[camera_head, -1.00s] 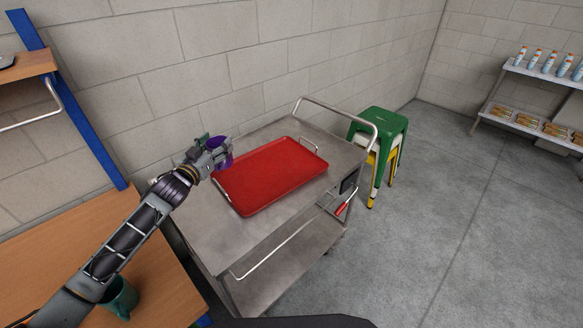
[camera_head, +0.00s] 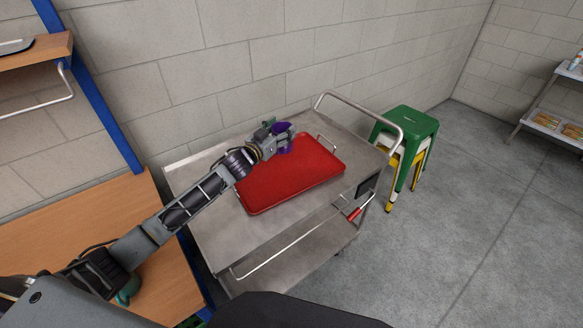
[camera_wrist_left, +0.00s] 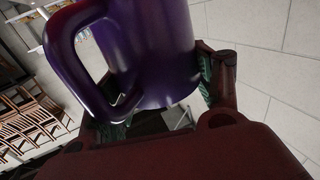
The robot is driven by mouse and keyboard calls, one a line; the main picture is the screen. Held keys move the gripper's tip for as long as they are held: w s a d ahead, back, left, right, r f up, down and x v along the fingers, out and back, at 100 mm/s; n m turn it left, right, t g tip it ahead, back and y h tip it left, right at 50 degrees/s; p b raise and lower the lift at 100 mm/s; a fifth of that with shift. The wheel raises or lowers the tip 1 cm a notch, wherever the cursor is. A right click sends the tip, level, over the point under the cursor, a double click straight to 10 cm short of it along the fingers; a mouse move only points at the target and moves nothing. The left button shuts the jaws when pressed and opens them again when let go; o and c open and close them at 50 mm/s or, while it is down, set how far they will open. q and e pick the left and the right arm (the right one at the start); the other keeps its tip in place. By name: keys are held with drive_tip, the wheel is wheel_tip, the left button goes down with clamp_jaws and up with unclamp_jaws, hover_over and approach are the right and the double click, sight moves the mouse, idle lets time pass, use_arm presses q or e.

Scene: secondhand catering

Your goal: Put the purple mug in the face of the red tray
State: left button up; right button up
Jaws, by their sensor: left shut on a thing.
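The purple mug (camera_head: 284,128) is held in my left gripper (camera_head: 279,136), over the far part of the red tray. In the left wrist view the purple mug (camera_wrist_left: 150,50) fills the space between the fingers (camera_wrist_left: 168,92), its handle on the left. The red tray (camera_head: 290,178) lies flat on the metal trolley, its face bare. The gripper hides part of the tray's far left edge. How high the mug is above the tray I cannot tell. My right gripper is not in view.
The metal trolley (camera_head: 225,230) stands against the block wall, with a raised push bar at its far end. Green, white and yellow stacked stools (camera_head: 410,125) stand beyond it. A wooden table (camera_head: 85,225) is at the left, with a teal mug (camera_head: 128,290) partly hidden by my arm.

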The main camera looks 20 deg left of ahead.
use_arm(q)
drive_tip(key=shift+w, duration=0.1)
drive_tip(key=shift+a+r, duration=0.1)
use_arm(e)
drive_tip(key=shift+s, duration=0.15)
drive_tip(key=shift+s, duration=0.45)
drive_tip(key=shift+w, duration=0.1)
